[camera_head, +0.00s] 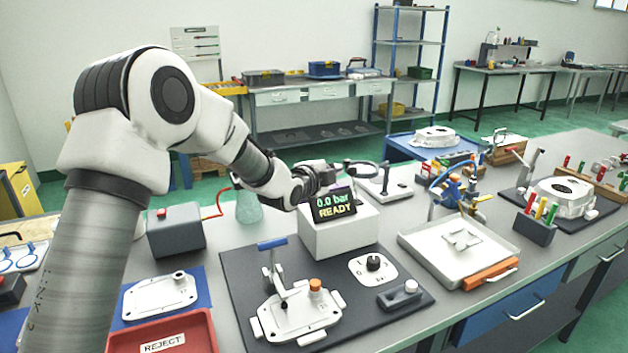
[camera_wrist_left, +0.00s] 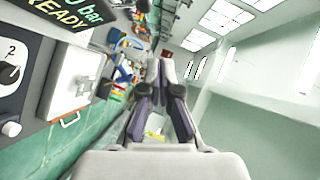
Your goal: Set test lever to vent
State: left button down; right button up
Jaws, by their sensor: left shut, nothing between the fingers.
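A leak-test station on a dark mat (camera_head: 240,290) shows a display box (camera_head: 345,232) reading "0.0 bar READY". In front of it is a white dial plate with a black rotary knob (camera_head: 373,262); the knob (camera_wrist_left: 10,74) also shows at the left edge of the wrist view, beside a "2" mark. I cannot tell which control is the test lever. My right gripper is not in view.
A blue-handled clamp (camera_head: 272,243) stands over a white casting (camera_head: 300,318) with an orange plug. A red REJECT tray (camera_head: 190,325) and a grey box (camera_head: 175,230) stand left. A white tray (camera_head: 415,240) with an orange handle is to the right.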

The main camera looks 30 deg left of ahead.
pick_arm(q)
jog(key=r+b+v, duration=0.1)
jog(key=v, duration=0.8)
jog(key=shift+r, duration=0.35)
